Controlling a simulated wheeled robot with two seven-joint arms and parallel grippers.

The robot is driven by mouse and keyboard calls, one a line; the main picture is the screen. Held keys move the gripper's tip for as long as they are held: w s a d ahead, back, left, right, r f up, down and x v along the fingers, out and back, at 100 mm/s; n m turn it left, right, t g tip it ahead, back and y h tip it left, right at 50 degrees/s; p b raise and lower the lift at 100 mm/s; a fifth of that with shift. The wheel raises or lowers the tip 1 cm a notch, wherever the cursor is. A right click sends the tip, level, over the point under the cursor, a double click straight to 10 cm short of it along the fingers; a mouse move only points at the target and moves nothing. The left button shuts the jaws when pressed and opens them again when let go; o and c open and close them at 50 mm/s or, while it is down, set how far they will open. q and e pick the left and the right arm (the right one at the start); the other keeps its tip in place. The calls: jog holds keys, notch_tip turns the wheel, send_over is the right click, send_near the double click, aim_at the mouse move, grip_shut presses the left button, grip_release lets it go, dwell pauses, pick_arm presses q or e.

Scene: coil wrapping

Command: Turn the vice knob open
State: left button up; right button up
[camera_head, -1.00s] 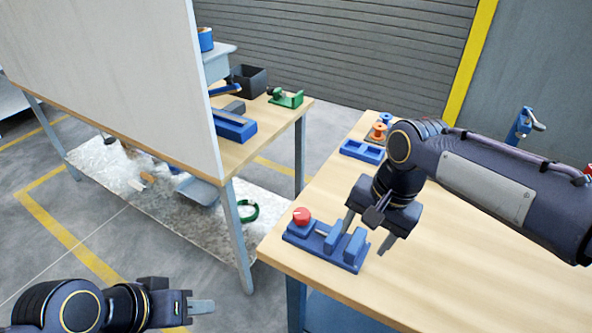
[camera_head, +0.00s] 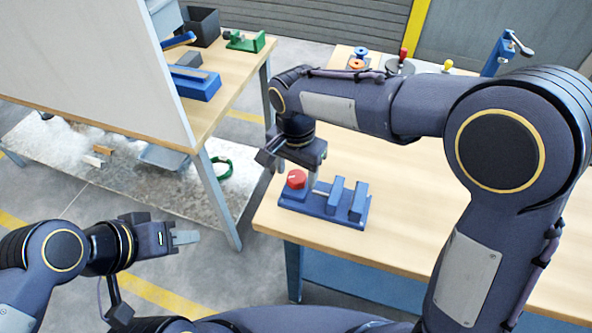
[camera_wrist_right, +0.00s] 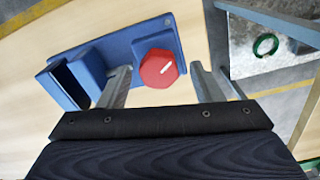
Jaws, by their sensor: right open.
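The blue vice (camera_head: 325,208) lies on the front left corner of the right wooden table. Its red knob (camera_head: 296,179) with a white mark is at its left end. My right gripper (camera_head: 290,172) is over the knob, pointing down and open. In the right wrist view the red knob (camera_wrist_right: 158,68) shows between the two spread fingers of the gripper (camera_wrist_right: 162,82), with gaps on both sides. The blue vice body (camera_wrist_right: 115,55) lies behind it. My left gripper (camera_head: 185,238) is over the floor at lower left, away from the vice; its finger gap is unclear.
Spools (camera_head: 358,62) and a blue stand with a crank (camera_head: 500,52) are at the table's back. A second table (camera_head: 225,75) with a white panel (camera_head: 90,60) stands at left. A green ring (camera_head: 220,168) lies on its lower shelf. The table right of the vice is clear.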

jog(key=shift+f, duration=0.4)
jog(key=c, duration=1)
